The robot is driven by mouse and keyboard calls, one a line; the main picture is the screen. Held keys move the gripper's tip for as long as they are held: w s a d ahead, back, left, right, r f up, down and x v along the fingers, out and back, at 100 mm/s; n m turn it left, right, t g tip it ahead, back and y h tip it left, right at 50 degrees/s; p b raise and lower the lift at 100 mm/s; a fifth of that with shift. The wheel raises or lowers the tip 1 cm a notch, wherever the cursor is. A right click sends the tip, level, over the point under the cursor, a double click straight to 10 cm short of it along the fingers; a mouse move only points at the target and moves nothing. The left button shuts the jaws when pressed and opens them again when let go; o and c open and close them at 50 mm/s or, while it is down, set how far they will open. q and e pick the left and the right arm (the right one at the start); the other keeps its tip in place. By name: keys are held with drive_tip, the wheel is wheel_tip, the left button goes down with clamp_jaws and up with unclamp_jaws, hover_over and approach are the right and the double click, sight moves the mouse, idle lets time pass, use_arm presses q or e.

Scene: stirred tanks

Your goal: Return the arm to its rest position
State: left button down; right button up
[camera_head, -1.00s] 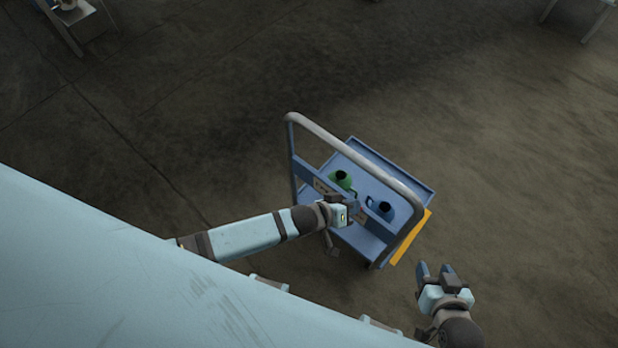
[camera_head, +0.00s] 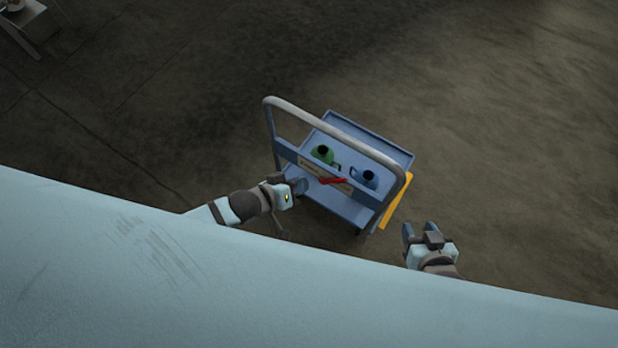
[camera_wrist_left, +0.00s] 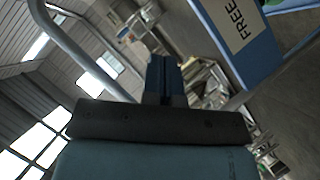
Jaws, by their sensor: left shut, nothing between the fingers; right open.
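My left gripper (camera_head: 298,187) is shut and empty, close to the near left side of the blue cart. In the left wrist view its closed fingers (camera_wrist_left: 164,80) point up with nothing between them. My right gripper (camera_head: 421,234) is open and empty, to the right of the cart and apart from it. The lower parts of both arms are hidden behind the large pale blue surface at the bottom of the head view.
The blue cart (camera_head: 398,156) has a grey push handle (camera_head: 330,138), which also shows in the left wrist view (camera_wrist_left: 75,50). A green jug (camera_head: 322,157), a blue jug (camera_head: 364,180) and a red object (camera_head: 333,181) are at the cart. Open floor surrounds it.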

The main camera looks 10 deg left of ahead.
idle(0.6)
use_arm(q)
drive_tip(key=s+a+r+m+y+p, duration=0.1)
drive_tip(key=s+a+r+y+p, duration=0.1)
drive_tip(key=a+r+p, duration=0.1)
drive_tip(key=s+a+r+m+t+y+p, duration=0.1)
drive_tip(key=s+a+r+p, duration=0.1)
drive_tip(key=r+p, duration=0.3)
drive_tip(key=s+a+r+m+y+p, duration=0.1)
drive_tip(key=s+a+r+y+p, duration=0.1)
drive_tip(key=r, duration=0.5)
drive_tip(key=shift+s+a+r+y+p, duration=0.15)
drive_tip(key=shift+s+a+y+p, duration=0.25)
drive_tip(key=shift+a+p, duration=0.65)
drive_tip(key=shift+a, duration=0.15)
